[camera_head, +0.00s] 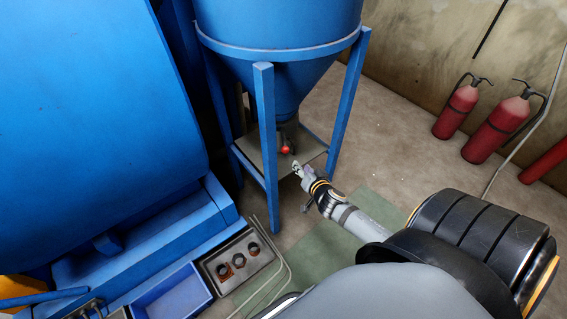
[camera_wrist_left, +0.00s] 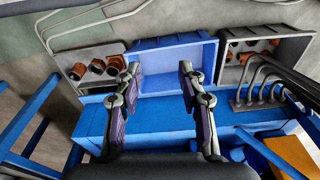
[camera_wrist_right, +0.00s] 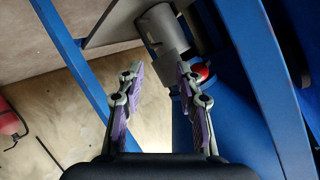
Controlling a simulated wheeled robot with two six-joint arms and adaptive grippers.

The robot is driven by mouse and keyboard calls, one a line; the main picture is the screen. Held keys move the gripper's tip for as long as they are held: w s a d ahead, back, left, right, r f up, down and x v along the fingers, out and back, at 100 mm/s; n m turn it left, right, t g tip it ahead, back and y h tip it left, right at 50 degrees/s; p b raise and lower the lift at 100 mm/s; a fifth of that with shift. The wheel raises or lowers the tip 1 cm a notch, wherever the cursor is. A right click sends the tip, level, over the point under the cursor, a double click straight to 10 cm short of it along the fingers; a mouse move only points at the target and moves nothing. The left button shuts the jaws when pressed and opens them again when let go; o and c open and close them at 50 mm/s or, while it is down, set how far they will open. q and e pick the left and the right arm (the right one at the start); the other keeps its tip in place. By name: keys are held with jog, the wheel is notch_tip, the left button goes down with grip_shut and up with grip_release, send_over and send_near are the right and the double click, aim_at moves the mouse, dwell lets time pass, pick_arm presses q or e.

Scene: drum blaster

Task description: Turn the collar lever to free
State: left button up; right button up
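The collar lever shows as a red ball knob (camera_head: 285,150) at the foot of the blue hopper, by its grey outlet. In the right wrist view the knob (camera_wrist_right: 201,72) is partly hidden behind the right-hand finger. The grey collar (camera_wrist_right: 162,26) is beyond the fingertips. My right gripper (camera_wrist_right: 160,71) is open, with nothing seen held between its fingers. In the head view my right gripper (camera_head: 297,169) is just right of and below the knob; contact cannot be told. My left gripper (camera_wrist_left: 159,77) is open and empty above a blue tray; it is not in the head view.
Blue hopper legs (camera_head: 267,150) stand around the outlet, close to my right gripper. A grey shelf plate (camera_head: 310,148) lies under the outlet. A blue tray (camera_wrist_left: 148,44) and grey trays of brown parts (camera_head: 238,262) are below. Red extinguishers (camera_head: 497,130) stand by the wall.

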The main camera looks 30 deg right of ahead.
aim_at(288, 150)
notch_tip(288, 150, up, 5)
jog(key=w+a+m+t, duration=0.1)
jog(key=a+t, duration=0.1)
jog(key=b+x, duration=0.1)
jog(key=x, duration=0.5)
jog(key=b+x, duration=0.1)
jog(key=x, duration=0.2)
jog(key=shift+w+a+f+b, duration=0.2)
jog(key=shift+w+a+b, duration=0.05)
jog(key=shift+w+b, duration=0.05)
jog(key=shift+w+d+f, duration=0.1)
jog(key=shift+w+f, duration=0.05)
jog(key=shift+w, duration=0.45)
pick_arm(q)
notch_tip(288, 150, up, 6)
jog(key=d, duration=0.1)
jog(key=shift+d+h, duration=0.3)
jog(key=shift+d, duration=0.05)
jog(key=shift+s+f, duration=0.1)
pick_arm(e)
grip_shut()
